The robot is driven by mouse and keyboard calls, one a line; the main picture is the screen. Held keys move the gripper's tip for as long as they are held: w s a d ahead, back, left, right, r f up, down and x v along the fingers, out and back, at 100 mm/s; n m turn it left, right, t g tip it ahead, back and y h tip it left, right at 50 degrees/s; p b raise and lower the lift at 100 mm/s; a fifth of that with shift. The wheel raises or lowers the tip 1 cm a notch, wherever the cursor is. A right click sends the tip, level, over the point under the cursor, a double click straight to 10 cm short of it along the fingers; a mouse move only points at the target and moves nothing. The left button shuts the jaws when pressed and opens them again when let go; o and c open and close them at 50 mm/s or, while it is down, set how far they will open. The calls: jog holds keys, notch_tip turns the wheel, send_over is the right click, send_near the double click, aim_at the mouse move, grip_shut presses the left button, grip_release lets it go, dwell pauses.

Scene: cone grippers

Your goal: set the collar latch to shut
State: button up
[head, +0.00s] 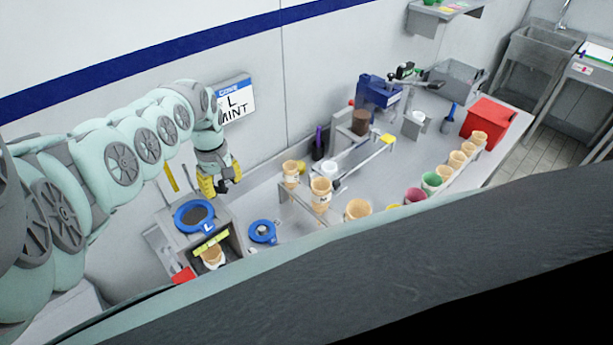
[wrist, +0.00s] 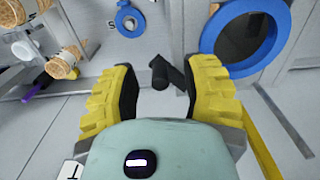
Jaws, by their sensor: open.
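The blue collar (head: 194,216) is a ring around a dark opening on top of a grey box at the lower left. It also shows at the upper right of the wrist view (wrist: 208,40). A small black lever (wrist: 168,76), which may be the collar latch, stands between my fingers in the wrist view, with a clear gap on the left side. Whether it touches the right finger, I cannot tell. My gripper (head: 221,186) has yellow ribbed fingers and is open, above and behind the collar near the wall. I cannot tell the latch's setting.
A second blue ring (head: 262,231) lies on the counter right of the box. A cone (head: 214,255) sits in the box's front opening. Several cones stand in a rack (head: 305,196) further right. The wall with a MINT sign (head: 235,100) is close behind my gripper.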

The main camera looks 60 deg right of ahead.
jog(key=shift+o, duration=0.5)
jog(key=shift+f, duration=0.2)
grip_shut()
